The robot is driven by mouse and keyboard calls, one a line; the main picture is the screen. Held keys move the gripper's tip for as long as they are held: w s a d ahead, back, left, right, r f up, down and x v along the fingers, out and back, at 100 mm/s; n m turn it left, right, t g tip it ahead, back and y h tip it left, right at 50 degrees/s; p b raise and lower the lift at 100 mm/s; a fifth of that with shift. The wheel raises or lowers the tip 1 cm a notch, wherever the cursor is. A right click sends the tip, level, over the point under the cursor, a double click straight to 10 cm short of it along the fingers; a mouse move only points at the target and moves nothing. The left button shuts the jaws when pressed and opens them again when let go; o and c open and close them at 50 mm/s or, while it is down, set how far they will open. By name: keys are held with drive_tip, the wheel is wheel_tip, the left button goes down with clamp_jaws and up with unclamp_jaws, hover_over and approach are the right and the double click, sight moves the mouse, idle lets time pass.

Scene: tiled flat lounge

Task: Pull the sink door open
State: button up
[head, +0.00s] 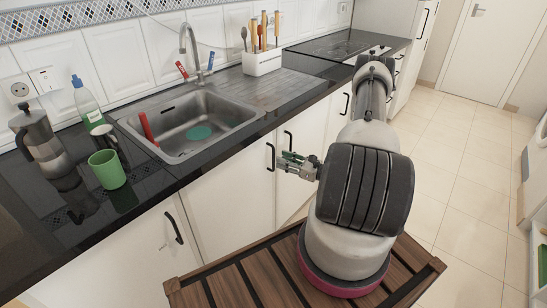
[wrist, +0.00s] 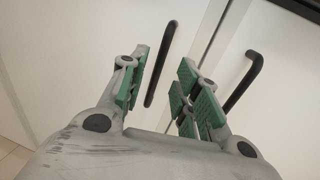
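The sink door (head: 235,178) is a white cabinet front under the sink (head: 196,122) and looks shut. Its black bar handle (head: 271,157) is upright near the door's right edge. My gripper (head: 286,161) is close in front of this handle in the head view. In the wrist view the green-padded fingers of my gripper (wrist: 164,72) are apart, and one black handle (wrist: 160,63) shows in the gap between them, towards the left finger. I see no contact, and the depth between fingers and handle is hard to tell.
A second black handle (wrist: 242,82) sits on the neighbouring door, right of the seam. Another cabinet handle (head: 174,228) is at the lower left. The dark worktop (head: 235,140) overhangs the doors. Tiled floor (head: 470,190) is open at the right.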

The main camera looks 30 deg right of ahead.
sight(274, 156)
drive_tip(key=shift+x, duration=2.7)
drive_tip(key=shift+c, duration=0.2)
clamp_jaws()
